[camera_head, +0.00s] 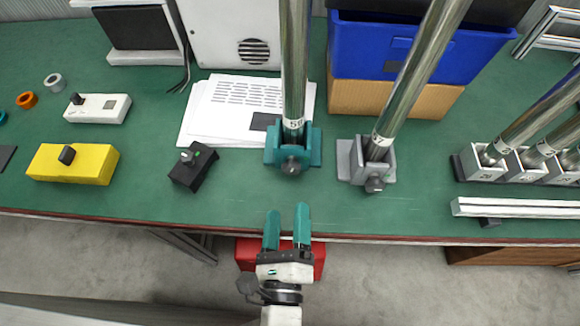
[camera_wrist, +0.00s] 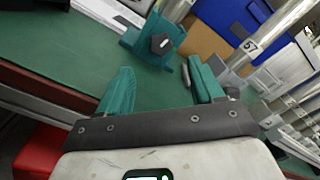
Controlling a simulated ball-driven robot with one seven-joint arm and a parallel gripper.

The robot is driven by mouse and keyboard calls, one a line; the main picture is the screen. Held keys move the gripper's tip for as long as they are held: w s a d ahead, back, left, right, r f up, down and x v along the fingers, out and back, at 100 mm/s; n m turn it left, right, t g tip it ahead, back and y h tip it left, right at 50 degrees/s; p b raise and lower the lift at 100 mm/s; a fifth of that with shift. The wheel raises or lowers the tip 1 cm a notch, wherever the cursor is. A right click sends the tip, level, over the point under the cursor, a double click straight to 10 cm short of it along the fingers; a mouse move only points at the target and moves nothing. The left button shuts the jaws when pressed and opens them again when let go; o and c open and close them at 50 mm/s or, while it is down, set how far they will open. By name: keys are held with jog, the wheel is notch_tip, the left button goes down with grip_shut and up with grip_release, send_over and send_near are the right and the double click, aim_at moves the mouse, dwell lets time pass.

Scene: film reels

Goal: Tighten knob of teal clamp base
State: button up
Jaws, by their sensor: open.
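The teal clamp base (camera_head: 271,157) stands on the green table with a shiny metal pole (camera_head: 294,70) rising from it. Its dark knob (camera_head: 291,165) faces the table's front edge. The clamp base (camera_wrist: 135,42) and its knob (camera_wrist: 161,43) also show in the wrist view, ahead of and between my fingers. My gripper (camera_head: 287,218) has teal fingers and is open and empty at the table's front edge, apart from the knob and short of it. In the wrist view my gripper (camera_wrist: 160,85) also shows nothing between its fingers.
A grey clamp base (camera_head: 357,170) with a leaning pole stands close to the right. A black box (camera_head: 194,170) and yellow box (camera_head: 73,164) lie left. Papers (camera_head: 235,105) and a blue bin (camera_head: 390,50) are behind. A red object (camera_head: 246,262) is below the edge.

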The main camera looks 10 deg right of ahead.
aim_at(290, 171)
jog(key=w, duration=0.3)
jog(key=w+d, duration=0.1)
jog(key=w, duration=0.2)
jog(key=w+d+p, duration=0.1)
jog(key=w, duration=0.3)
jog(key=c, duration=1.1)
jog(key=shift+o, duration=0.2)
jog(key=shift+r, duration=0.1)
